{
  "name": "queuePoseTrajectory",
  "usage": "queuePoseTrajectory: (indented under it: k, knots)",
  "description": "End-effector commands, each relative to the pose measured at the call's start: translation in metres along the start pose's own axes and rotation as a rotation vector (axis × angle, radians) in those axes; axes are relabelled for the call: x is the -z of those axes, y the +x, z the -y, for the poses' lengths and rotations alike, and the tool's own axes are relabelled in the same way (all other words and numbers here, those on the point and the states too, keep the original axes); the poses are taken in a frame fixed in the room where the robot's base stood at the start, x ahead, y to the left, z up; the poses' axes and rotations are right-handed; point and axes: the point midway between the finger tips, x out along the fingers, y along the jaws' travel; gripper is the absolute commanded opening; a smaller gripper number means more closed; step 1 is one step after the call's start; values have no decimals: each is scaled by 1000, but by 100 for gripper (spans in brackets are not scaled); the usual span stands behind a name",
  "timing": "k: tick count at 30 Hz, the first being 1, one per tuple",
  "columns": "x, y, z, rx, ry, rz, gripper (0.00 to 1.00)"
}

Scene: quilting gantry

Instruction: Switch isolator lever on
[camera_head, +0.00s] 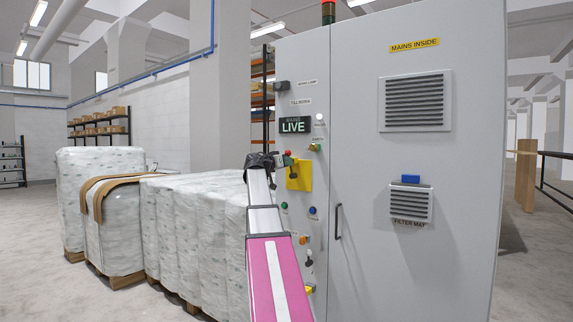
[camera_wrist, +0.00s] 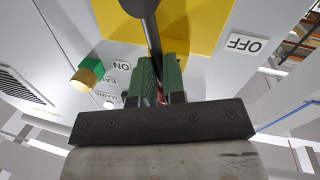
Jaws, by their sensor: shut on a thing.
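The isolator lever is a dark shaft (camera_wrist: 152,38) on a black hub (camera_wrist: 138,6) in front of a yellow plate (camera_wrist: 192,22). The plate (camera_head: 305,176) is on the grey cabinet's left face in the head view. My gripper (camera_wrist: 160,68) has green fingers shut around the lever's outer end; a bit of red shows between them. In the wrist view the lever lies between the ON label (camera_wrist: 122,66) and the OFF label (camera_wrist: 247,44), nearer ON. My gripper (camera_head: 281,158) reaches the lever from the left in the head view, partly hiding its end.
A green-and-yellow knob (camera_wrist: 86,74) sticks out near the ON label. The cabinet (camera_head: 415,250) carries several other buttons, and a lit MAINS LIVE sign (camera_head: 294,125). Wrapped pallets (camera_head: 190,225) stand left of my arm. Open floor lies at far left.

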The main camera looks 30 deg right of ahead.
Motion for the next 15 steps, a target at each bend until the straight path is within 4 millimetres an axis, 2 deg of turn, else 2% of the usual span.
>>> queuePoseTrajectory:
  k: [9, 15]
  knots:
    - [-1, 2, -15, 13, 234, 47, 0]
    - [-2, 3, -16, 14, 262, 54, 0]
